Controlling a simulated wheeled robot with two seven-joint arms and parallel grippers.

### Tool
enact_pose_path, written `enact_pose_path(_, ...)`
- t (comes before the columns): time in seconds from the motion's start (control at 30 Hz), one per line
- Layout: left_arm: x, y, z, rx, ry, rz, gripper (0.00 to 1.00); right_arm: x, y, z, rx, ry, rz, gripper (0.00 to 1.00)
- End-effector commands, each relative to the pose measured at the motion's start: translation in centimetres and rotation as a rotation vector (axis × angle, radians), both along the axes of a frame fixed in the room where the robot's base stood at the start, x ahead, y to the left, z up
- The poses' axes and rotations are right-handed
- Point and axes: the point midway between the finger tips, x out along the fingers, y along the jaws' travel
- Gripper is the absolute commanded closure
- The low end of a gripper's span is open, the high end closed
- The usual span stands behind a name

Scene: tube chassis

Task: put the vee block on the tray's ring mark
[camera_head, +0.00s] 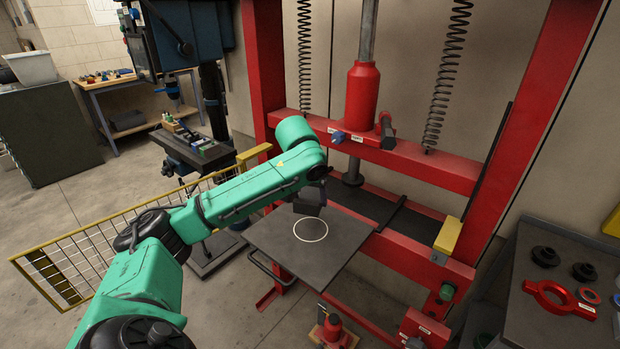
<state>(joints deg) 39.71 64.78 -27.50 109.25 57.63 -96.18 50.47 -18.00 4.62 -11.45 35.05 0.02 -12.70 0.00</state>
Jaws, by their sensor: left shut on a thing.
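The tray (277,240) is a flat dark grey plate in front of the red press, with a white ring mark (310,229) on it. My left gripper (312,194) comes in from the left and points down just behind the ring mark in the picture. It is shut on the dark vee block (307,208), which shows just above the ring in the picture. The block is small and dark against the gripper, so its groove and any gap to the tray cannot be made out. My right gripper is not in view.
The red press frame (420,167) stands right behind the tray, with its red cylinder (362,95) above. A yellow mesh guard (80,262) stands at left. A bench (545,325) with a red ring tool (560,298) and black parts is at right. The tray's front is clear.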

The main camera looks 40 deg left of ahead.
Motion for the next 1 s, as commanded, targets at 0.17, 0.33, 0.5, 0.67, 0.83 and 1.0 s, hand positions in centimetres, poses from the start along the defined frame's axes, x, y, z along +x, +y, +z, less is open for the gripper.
enact_pose_path(0.17, 0.1, 0.1, -3.4, 0.003, -0.005, 0.001, 1.00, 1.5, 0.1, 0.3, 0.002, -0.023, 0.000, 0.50)
enact_pose_path(0.33, 0.0, 0.1, -5.5, 0.003, -0.005, 0.001, 1.00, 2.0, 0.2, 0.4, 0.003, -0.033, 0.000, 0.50)
enact_pose_path(0.5, 0.1, 0.0, -8.1, 0.002, -0.008, 0.001, 1.00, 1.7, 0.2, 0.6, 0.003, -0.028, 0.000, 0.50)
enact_pose_path(0.67, 0.1, 0.0, -8.5, 0.001, -0.008, 0.000, 1.00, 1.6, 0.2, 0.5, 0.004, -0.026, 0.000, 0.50)
enact_pose_path(0.83, 0.0, 0.0, -8.8, 0.000, 0.000, 0.000, 0.00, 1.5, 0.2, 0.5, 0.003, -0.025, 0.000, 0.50)
enact_pose_path(1.0, 0.0, 0.0, -8.8, 0.000, 0.000, 0.000, 0.00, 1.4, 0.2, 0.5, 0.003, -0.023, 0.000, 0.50)
